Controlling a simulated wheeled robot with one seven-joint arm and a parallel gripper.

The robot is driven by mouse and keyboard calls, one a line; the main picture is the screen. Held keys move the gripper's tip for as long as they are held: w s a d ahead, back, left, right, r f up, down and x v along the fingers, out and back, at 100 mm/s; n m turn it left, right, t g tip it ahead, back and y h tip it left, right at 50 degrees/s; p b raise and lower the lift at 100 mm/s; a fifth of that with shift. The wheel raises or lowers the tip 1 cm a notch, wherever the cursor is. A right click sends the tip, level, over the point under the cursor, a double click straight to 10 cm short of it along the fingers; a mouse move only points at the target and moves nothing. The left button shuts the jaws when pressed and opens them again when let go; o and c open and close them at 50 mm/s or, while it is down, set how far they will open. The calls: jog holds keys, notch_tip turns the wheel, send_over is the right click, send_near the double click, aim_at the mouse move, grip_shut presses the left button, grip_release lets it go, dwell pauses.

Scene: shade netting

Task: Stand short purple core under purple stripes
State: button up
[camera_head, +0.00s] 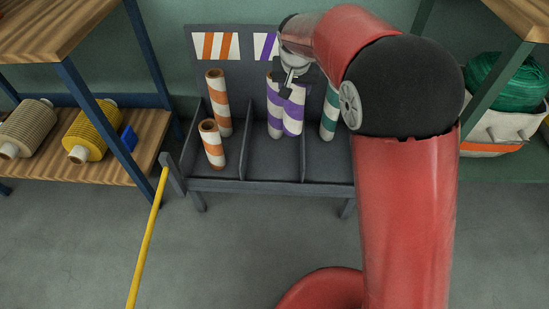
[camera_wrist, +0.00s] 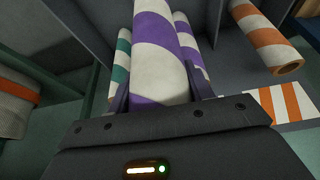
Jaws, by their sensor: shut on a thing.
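My gripper (camera_head: 291,82) is shut on a purple-and-white striped core (camera_head: 293,113), near its top. In the wrist view the gripper's fingers (camera_wrist: 160,88) lie on either side of this core (camera_wrist: 157,50). The held core is upright in the middle compartment of the grey stand (camera_head: 270,187), below the purple-striped sign (camera_head: 264,46). Another purple-striped core (camera_head: 273,108) stands close beside it on the left; it also shows behind the held core in the wrist view (camera_wrist: 188,42). I cannot tell whether the held core's bottom touches the stand's floor.
The left compartment has a tall orange-striped core (camera_head: 219,103) and a short one (camera_head: 211,145), under an orange-striped sign (camera_head: 215,46). A green-striped core (camera_head: 329,112) stands in the right compartment. Low dividers separate the compartments. Shelves flank the stand, and a yellow pole (camera_head: 147,240) is at left.

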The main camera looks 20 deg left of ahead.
jog(key=s+a+b, duration=0.1)
jog(key=s+a, duration=0.1)
jog(key=a, duration=0.3)
notch_tip(320, 180, down, 18)
jog(key=b, duration=0.3)
jog(key=shift+a+f+n, duration=0.2)
jog(key=shift+f+n, duration=0.05)
jog(key=shift+n, duration=0.05)
jog(key=shift+f, duration=0.2)
jog(key=o, duration=1.4)
